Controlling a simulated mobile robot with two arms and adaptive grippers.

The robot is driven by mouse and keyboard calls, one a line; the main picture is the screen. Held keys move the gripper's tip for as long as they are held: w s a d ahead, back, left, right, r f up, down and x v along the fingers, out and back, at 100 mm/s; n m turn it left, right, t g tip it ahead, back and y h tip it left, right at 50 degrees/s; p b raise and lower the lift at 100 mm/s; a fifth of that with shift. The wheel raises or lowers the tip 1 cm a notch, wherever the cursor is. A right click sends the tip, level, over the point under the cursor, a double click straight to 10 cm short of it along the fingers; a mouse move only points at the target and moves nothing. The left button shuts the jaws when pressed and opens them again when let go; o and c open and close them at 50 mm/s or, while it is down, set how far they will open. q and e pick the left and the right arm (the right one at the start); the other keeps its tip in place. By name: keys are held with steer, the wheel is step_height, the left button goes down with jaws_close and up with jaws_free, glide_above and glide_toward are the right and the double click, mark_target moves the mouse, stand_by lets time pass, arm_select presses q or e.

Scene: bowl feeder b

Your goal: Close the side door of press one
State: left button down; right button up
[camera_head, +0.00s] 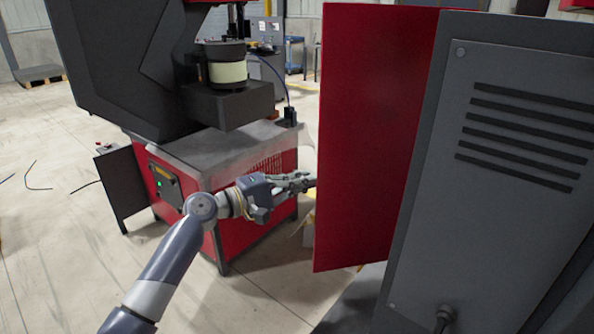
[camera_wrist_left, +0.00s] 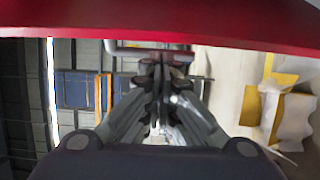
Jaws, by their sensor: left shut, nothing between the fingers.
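A tall red panel (camera_head: 365,130), which looks like the side door, stands out from the left side of a grey cabinet with a louvred vent (camera_head: 520,130). No label shows which press it is. My left gripper (camera_head: 307,182) is shut and empty, with its fingertips at the panel's left edge in the head view; I cannot tell whether they touch it. In the left wrist view the shut fingers (camera_wrist_left: 160,80) point below a red surface (camera_wrist_left: 160,22) spanning the top, with a light handle-like bar (camera_wrist_left: 125,46) beside the tips. My right gripper is out of view.
A red and grey machine (camera_head: 230,155) with a round bowl (camera_head: 227,72) stands behind my left arm, with a small dark side panel (camera_head: 125,185) at its left. A cable (camera_head: 440,318) leaves the cabinet's bottom. The floor at left is mostly clear.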

arm_select(q)
steer(key=shift+s+d, duration=0.2)
steer(key=shift+s, duration=0.1)
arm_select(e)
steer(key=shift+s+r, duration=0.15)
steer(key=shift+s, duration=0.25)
arm_select(q)
steer(key=shift+s, duration=0.1)
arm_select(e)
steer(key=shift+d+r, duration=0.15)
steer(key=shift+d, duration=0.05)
